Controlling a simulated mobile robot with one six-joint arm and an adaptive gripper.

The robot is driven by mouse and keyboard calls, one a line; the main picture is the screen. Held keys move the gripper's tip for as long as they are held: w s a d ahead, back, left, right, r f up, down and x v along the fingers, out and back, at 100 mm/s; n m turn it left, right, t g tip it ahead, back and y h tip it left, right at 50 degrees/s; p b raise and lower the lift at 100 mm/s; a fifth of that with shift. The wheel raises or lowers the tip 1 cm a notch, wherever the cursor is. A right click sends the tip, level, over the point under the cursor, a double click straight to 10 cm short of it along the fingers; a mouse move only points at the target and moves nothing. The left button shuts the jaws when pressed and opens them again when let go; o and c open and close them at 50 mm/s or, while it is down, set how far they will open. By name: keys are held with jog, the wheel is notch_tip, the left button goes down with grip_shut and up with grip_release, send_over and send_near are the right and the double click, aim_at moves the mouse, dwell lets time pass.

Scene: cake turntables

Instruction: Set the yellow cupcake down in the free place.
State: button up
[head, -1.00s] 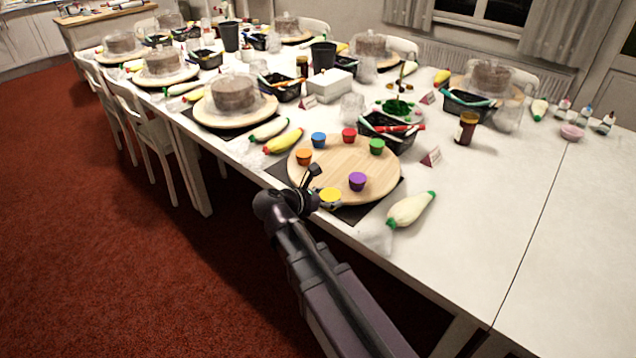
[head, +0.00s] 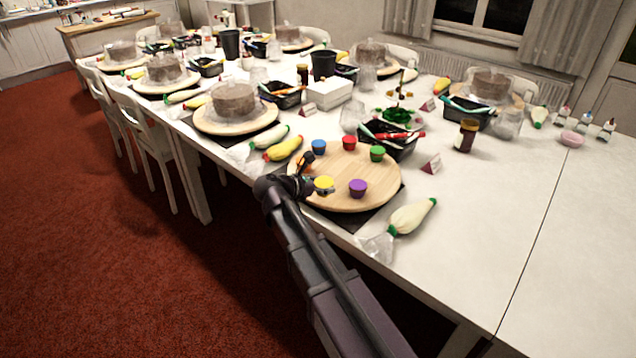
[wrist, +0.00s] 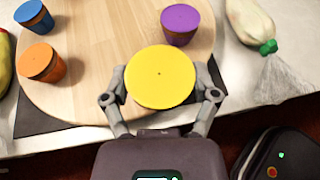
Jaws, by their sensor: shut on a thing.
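The yellow cupcake (head: 324,183) is between the fingers of my gripper (head: 318,187), which is shut on it. In the wrist view the yellow cupcake (wrist: 160,77) shows its round top, with a finger on each side. It is over the near edge of the round wooden turntable (head: 335,203); I cannot tell whether it touches the board. The purple cupcake (head: 358,188) stands to its right and the orange cupcake (wrist: 43,64) to its left, mostly hidden by my arm in the head view. Blue (head: 319,147), red (head: 349,143) and green (head: 377,153) cupcakes stand along the far side.
A pale piping bag (head: 412,216) lies right of the turntable and a yellow one (head: 283,149) to its left. A black tray (head: 390,148) stands behind it. The turntable's middle is bare.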

aim_at(319, 181)
jog(key=w, duration=0.2)
jog(key=w+a, duration=0.1)
jog(key=w, duration=0.3)
jog(key=shift+w+a+f+b, duration=0.25)
jog(key=shift+w+f+b, duration=0.05)
jog(key=shift+w, duration=0.1)
jog(key=shift+f, duration=0.1)
jog(key=shift+f+b, duration=1.7)
jog(key=shift+b, duration=0.05)
jog(key=shift+f, duration=0.2)
jog(key=o, duration=1)
jog(key=shift+r, duration=0.1)
jog(key=shift+r, duration=0.1)
